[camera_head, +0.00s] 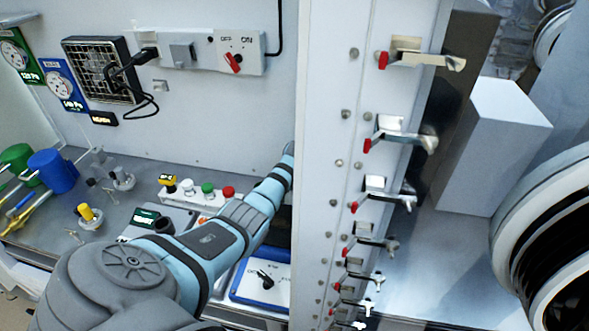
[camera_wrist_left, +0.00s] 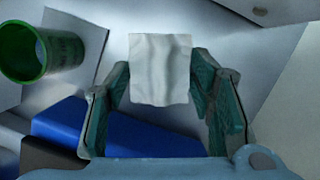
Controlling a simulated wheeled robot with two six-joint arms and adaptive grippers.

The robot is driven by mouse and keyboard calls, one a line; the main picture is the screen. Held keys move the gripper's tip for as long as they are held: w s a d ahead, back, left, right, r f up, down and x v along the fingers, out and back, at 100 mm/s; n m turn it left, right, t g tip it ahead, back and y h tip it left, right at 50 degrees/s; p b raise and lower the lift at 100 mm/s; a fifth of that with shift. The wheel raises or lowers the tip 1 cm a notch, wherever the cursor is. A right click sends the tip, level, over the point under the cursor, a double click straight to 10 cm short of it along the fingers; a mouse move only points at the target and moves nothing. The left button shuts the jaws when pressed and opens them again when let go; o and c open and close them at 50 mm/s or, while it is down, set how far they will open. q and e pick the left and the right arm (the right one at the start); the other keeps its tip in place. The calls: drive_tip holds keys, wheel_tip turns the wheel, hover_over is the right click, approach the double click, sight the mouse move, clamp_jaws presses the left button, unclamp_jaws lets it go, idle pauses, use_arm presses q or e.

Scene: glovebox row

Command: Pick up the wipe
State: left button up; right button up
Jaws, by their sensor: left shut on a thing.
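The wipe (camera_wrist_left: 160,85) is a small white, slightly creased rectangle in the upper middle of the left wrist view. My left gripper (camera_wrist_left: 160,64) has one dark green finger on each side of it and is shut on it. A grey metal surface shows behind the wipe. In the head view my left arm reaches from the bottom left to behind the white upright panel; that panel hides the gripper and the wipe there. My right gripper is not in view.
The left wrist view shows a green cup-like cylinder (camera_wrist_left: 72,52) at left and a blue block (camera_wrist_left: 125,135) below. In the head view, the white panel (camera_head: 325,120) carries several latches. A white box (camera_head: 485,150) stands right of it. Valves and buttons (camera_head: 208,189) line the left counter.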

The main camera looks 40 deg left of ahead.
use_arm(q)
drive_tip(key=shift+w+f, duration=0.1)
drive_tip(key=shift+w, duration=0.05)
drive_tip(key=shift+c, duration=0.3)
drive_tip(key=shift+r, duration=0.35)
wheel_tip(320, 180, up, 19)
drive_tip(key=p, duration=0.1)
drive_tip(key=shift+r, duration=0.15)
